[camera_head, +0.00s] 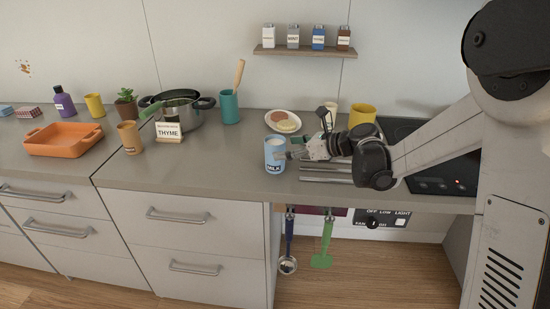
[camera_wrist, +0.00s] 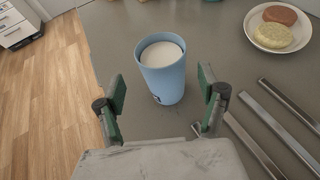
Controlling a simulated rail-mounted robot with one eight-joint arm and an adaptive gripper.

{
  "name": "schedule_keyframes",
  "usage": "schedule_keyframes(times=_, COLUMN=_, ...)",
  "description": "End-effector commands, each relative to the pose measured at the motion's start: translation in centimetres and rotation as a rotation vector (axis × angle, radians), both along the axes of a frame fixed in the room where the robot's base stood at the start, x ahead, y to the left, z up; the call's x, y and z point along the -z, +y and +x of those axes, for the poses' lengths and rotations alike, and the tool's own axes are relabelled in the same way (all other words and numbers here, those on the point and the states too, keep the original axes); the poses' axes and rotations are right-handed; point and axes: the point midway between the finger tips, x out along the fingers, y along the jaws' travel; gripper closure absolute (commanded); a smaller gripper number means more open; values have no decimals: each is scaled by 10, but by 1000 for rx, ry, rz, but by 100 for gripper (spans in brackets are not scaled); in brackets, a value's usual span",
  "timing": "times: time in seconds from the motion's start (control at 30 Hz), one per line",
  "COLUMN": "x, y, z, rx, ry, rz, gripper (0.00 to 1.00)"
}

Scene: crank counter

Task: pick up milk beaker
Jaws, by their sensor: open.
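The milk beaker (camera_head: 275,158) is a light blue cup with a dark label, standing upright on the grey counter near its front edge. In the wrist view the beaker (camera_wrist: 163,78) holds white milk almost to the rim. My gripper (camera_wrist: 165,100) is open, with one green-padded finger to the left and one to the right of the beaker's near side. Neither finger visibly touches it. In the head view my gripper (camera_head: 294,153) reaches in from the right, close beside the beaker.
Metal bars (camera_wrist: 265,125) lie on the counter to the right. A plate (camera_head: 283,121) with two round patties stands behind the beaker. A yellow mug (camera_head: 362,115) is farther right. A tan cup (camera_head: 130,138) and a THYME sign (camera_head: 168,133) stand left.

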Motion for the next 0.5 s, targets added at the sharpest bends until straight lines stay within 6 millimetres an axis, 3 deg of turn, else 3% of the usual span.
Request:
schedule_keyframes(times=0.17, x=3, y=7, z=5, rx=0, ry=0, rz=0, gripper=28)
schedule_keyframes(times=0.5, x=18, y=40, z=27, rx=-1, ry=0, rz=0, gripper=28)
